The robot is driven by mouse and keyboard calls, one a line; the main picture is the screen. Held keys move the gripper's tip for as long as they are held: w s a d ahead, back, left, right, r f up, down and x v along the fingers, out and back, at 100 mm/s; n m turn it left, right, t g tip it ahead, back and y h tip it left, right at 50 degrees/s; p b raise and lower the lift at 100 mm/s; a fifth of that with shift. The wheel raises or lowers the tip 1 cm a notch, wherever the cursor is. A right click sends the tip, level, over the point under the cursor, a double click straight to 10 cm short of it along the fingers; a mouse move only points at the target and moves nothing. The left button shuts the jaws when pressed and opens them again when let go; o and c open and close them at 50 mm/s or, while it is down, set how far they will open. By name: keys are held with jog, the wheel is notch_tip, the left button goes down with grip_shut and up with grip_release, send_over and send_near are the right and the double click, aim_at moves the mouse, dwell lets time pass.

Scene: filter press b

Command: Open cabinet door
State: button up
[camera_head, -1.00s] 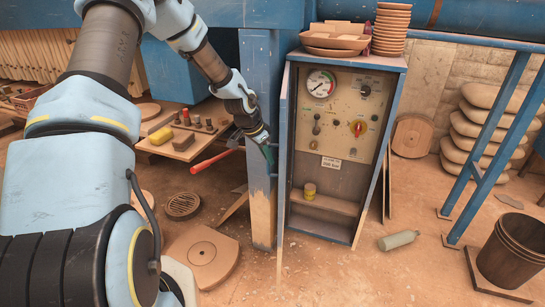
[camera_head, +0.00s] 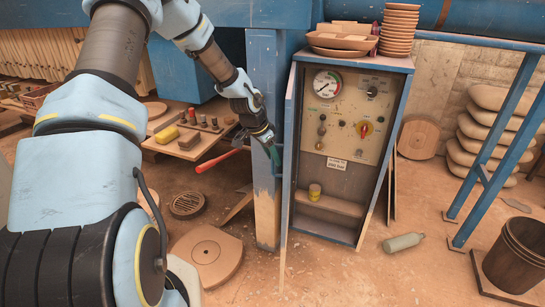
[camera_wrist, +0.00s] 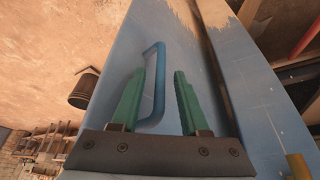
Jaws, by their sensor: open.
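The blue cabinet (camera_head: 402,110) stands upright in the head view with its front uncovered. Its door (camera_head: 288,165) stands swung out at the left side, seen nearly edge-on. In the wrist view the door's pale blue face (camera_wrist: 110,60) fills the middle, with a blue bar handle (camera_wrist: 160,80) on it. My gripper (camera_head: 275,155) is at the door's left side. In the wrist view its green fingers (camera_wrist: 165,78) are open, and the handle shows between them. I cannot tell how deep the fingers reach around the handle, or whether they touch it.
A blue post (camera_head: 262,130) stands close behind my gripper. A low bench with small parts (camera_head: 190,140) is to its left. Bowls and stacked dishes (camera_head: 398,30) stand on the cabinet. A bottle (camera_head: 403,242) and a bucket (camera_head: 515,255) are on the floor at right.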

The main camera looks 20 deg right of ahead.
jog(key=b+v, duration=0.2)
jog(key=v, duration=0.8)
jog(key=shift+r, duration=0.3)
jog(key=shift+a, duration=0.15)
